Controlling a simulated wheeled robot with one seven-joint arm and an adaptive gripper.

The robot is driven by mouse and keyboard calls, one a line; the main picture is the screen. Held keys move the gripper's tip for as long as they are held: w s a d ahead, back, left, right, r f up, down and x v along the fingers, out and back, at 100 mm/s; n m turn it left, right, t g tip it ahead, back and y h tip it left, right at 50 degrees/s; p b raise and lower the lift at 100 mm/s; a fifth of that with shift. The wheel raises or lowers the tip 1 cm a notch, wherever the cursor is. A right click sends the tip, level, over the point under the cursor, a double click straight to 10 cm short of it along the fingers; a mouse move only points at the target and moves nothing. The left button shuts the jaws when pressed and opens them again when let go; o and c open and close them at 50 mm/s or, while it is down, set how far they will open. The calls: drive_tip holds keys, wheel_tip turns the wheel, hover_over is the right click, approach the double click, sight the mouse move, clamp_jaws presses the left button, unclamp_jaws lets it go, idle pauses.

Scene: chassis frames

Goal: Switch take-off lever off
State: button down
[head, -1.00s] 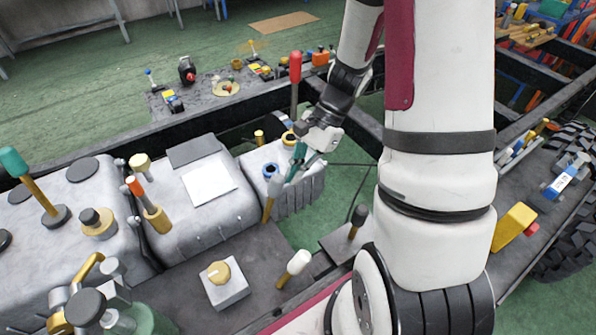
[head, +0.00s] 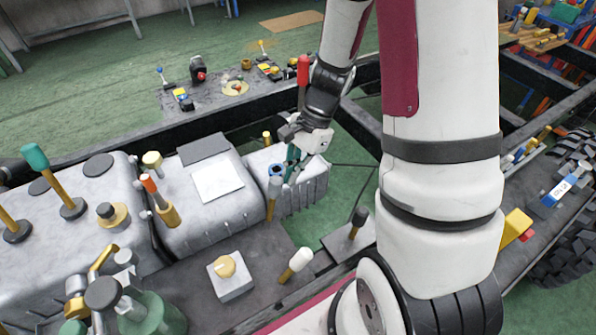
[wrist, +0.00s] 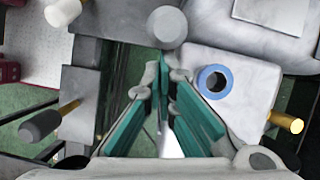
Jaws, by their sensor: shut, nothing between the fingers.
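A lever with a grey knob (head: 274,186) and a gold shaft stands at the near end of the pale grey housing (head: 310,185). No label is readable, so I cannot tell for certain that it is the take-off lever. My gripper (head: 290,180), with teal finger pads, is shut and empty just right of this knob. In the wrist view, the grey knob (wrist: 167,25) is just beyond my fingertips (wrist: 162,72). I cannot tell whether they touch. A blue-rimmed opening (wrist: 214,82) lies to the right of the fingers there.
A red-handled lever (head: 303,72) rises behind my wrist. A black-knobbed lever (head: 358,215) and a white-knobbed lever (head: 300,258) stand nearer. Dark frame rails surround the housings.

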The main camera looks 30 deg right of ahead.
sight(272, 180)
drive_tip(key=a+r+h+p, duration=0.1)
drive_tip(key=a+h+p, duration=0.1)
drive_tip(key=a+p, duration=0.1)
drive_tip(key=shift+s+r+p, duration=0.15)
drive_tip(key=shift+r+p, duration=0.15)
drive_tip(key=shift+r, duration=0.05)
drive_tip(key=shift+a+r+h+p, duration=0.15)
drive_tip(key=shift+a+h+p, duration=0.75)
drive_tip(key=shift+a+p, duration=0.9)
drive_tip(key=shift+a, duration=0.8)
drive_tip(key=shift+a, duration=0.25)
drive_tip(key=shift+d, duration=0.1)
drive_tip(key=d+r, duration=0.1)
drive_tip(key=w+d, duration=0.1)
drive_tip(key=d+r, duration=0.1)
drive_tip(key=d, duration=0.1)
drive_tip(key=shift+w+r+p, duration=0.2)
drive_tip(key=shift+r+p, duration=0.1)
drive_tip(key=shift+p, duration=0.1)
wheel_tip(272, 180, up, 9)
drive_tip(key=shift+a+f, duration=0.2)
drive_tip(key=shift+a, duration=0.2)
drive_tip(key=shift+w, duration=0.1)
